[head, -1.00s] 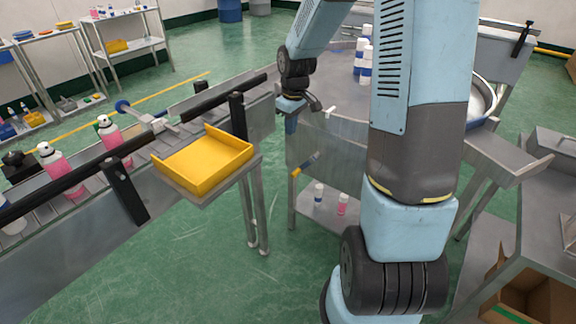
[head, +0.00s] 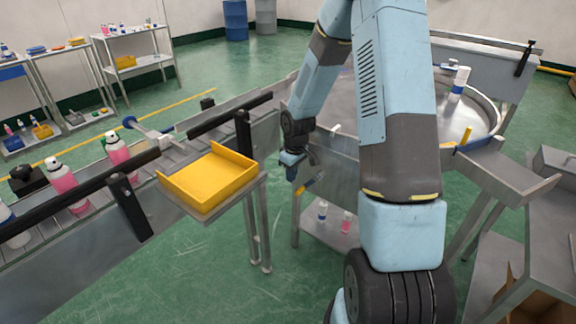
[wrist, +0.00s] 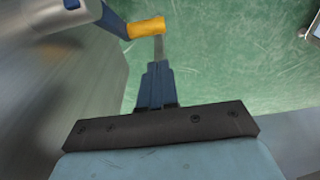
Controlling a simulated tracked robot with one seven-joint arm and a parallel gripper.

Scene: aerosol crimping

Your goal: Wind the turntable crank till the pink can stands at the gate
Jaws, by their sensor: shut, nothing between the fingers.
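The turntable (head: 487,129) is a round grey rimmed table at right, partly behind my arm. A white can with a blue band (head: 459,84) stands on it. No pink can shows on its visible part. The crank handle (head: 312,184) is yellow-orange on a blue arm, at the stand's front; it also shows at the top of the wrist view (wrist: 147,28). My gripper (head: 292,178) is shut and empty, just left of the crank; its narrow fingers (wrist: 158,50) point at the handle. I cannot tell whether they touch it. Which part is the gate is unclear.
Pink cans (head: 62,178) stand on the conveyor (head: 90,203) at left. A yellow tray (head: 208,178) sits on a small stand between conveyor and crank. Small bottles (head: 346,222) stand on the shelf below the turntable. Green floor is free in front.

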